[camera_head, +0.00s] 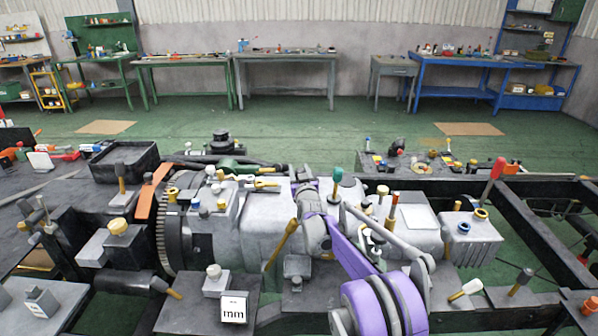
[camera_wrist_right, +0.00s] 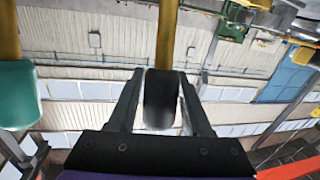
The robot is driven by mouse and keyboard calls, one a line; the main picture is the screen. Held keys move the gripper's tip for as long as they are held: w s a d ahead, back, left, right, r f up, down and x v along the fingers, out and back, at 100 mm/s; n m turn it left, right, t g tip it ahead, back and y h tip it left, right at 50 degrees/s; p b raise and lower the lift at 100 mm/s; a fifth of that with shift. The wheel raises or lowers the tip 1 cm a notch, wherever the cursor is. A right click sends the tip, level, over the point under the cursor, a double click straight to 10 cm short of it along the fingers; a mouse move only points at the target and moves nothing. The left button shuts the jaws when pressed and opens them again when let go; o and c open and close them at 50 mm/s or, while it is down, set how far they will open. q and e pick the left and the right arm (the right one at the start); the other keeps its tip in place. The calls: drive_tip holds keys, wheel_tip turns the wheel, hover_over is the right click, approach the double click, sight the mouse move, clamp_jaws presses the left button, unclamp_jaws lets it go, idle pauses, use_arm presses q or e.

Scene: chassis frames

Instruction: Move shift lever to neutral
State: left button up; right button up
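My right gripper (camera_head: 308,200) is over the middle of the grey gearbox housing (camera_head: 352,202), reached by my purple and grey arm. In the right wrist view, its two dark fingers (camera_wrist_right: 160,100) flank the black knob (camera_wrist_right: 160,98) of a lever with a yellow-brown stem (camera_wrist_right: 166,35). The fingertips appear to press on the knob from both sides. I take this as the shift lever; in the head view the gripper hides it. A green-knobbed lever (camera_head: 336,175) stands close beside it, and its knob shows in the wrist view (camera_wrist_right: 15,95). My left gripper is not in view.
A red-handled lever (camera_head: 495,170) stands at the right of the housing. A yellow handle (camera_head: 284,243) leans left of my arm. A black tray (camera_head: 124,160) and a toothed wheel (camera_head: 165,235) lie to the left. Workbenches (camera_head: 285,62) line the far wall beyond open floor.

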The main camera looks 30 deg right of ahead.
clamp_jaws()
idle(1.1)
